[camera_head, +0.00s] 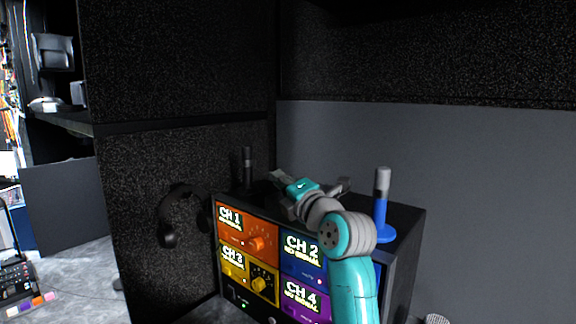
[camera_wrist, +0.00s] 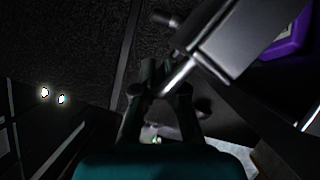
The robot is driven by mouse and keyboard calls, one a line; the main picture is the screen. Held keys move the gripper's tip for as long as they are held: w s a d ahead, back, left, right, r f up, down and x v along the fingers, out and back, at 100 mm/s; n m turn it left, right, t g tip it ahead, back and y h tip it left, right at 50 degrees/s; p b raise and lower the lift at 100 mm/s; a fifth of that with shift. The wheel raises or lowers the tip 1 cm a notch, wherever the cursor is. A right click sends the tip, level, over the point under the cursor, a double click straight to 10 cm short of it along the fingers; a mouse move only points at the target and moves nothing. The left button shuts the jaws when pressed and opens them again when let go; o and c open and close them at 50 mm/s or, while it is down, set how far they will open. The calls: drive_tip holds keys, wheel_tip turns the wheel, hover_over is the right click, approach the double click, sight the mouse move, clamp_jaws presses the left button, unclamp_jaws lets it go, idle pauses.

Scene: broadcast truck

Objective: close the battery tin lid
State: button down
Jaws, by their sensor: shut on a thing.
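My arm reaches over the top of a black rack unit in the head view, and my gripper (camera_head: 290,200) is low over that top, partly hidden by my own wrist. In the wrist view my gripper (camera_wrist: 158,92) has its fingers close together at the bright edge of a grey metal plate (camera_wrist: 235,40), which looks like the battery tin lid. The plate is tilted and runs to the upper right.
The rack unit has coloured channel panels (camera_head: 247,230) on its front. A blue-based grey stick (camera_head: 382,205) stands on top, right of my arm. A dark cylinder (camera_head: 247,167) stands at the back left. Headphones (camera_head: 180,212) hang on the left wall. A purple thing (camera_wrist: 290,40) shows in the wrist view.

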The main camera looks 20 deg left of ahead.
drive_tip(key=shift+s+a+f, duration=0.1)
drive_tip(key=shift+s+f, duration=0.1)
drive_tip(key=shift+f, duration=0.75)
drive_tip(key=shift+s+a+f, duration=0.1)
drive_tip(key=shift+s+f, duration=0.05)
drive_tip(key=shift+f, duration=0.85)
drive_tip(key=shift+s+f, duration=0.2)
drive_tip(key=shift+f, duration=0.9)
drive_tip(key=c, duration=1.5)
unclamp_jaws()
drive_tip(key=shift+s+d, duration=0.1)
drive_tip(key=v, duration=0.7)
drive_tip(key=shift+d, duration=0.1)
